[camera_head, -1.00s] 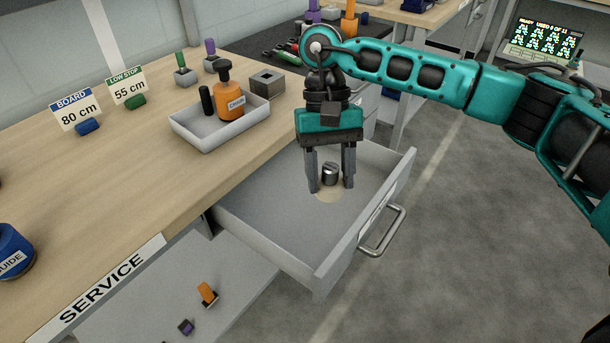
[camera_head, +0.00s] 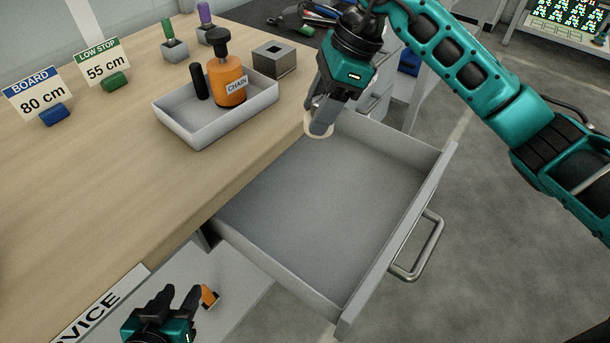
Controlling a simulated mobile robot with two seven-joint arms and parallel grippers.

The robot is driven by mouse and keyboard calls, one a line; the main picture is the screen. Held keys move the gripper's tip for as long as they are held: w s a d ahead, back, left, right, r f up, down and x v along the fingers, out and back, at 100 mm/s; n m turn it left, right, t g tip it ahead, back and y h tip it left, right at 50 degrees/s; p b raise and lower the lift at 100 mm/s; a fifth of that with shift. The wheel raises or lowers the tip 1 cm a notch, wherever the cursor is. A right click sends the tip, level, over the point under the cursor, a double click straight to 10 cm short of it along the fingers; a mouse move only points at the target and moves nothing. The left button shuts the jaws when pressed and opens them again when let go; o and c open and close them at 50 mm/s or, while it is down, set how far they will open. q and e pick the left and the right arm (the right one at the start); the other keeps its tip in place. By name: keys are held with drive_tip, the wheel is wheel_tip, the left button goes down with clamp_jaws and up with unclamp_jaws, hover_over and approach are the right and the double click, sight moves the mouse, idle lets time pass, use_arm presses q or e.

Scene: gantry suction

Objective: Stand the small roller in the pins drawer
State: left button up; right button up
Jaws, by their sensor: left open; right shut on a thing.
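My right gripper (camera_head: 322,118) is shut on a pale round piece (camera_head: 317,134), which I take for the small roller. Only its cream rim shows below the fingers; the rest is hidden by them. The gripper is tilted and appears over the back left corner of the drawer, by the bench edge. I cannot tell its height above the drawer. The open grey drawer (camera_head: 330,215) shows a bare floor. My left gripper (camera_head: 181,292) is open and empty, low at the bottom left, in front of the lower shelf.
A tray (camera_head: 187,137) holds an orange CHAIN bottle (camera_head: 227,82) and a black cylinder (camera_head: 200,82). A square metal block (camera_head: 274,58) stands behind it. The BOARD sign (camera_head: 38,95) and LOW STOP sign (camera_head: 103,68) stand left. The drawer handle (camera_head: 420,250) juts out right.

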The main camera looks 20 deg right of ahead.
wheel_tip(320, 180, down, 12)
drive_tip(key=shift+f+b, duration=0.25)
drive_tip(key=shift+b, duration=0.45)
drive_tip(key=shift+f+b, duration=0.3)
drive_tip(key=shift+f, duration=2.2)
drive_tip(key=shift+f, duration=0.2)
drive_tip(key=o, duration=1.1)
drive_tip(key=shift+r, duration=0.1)
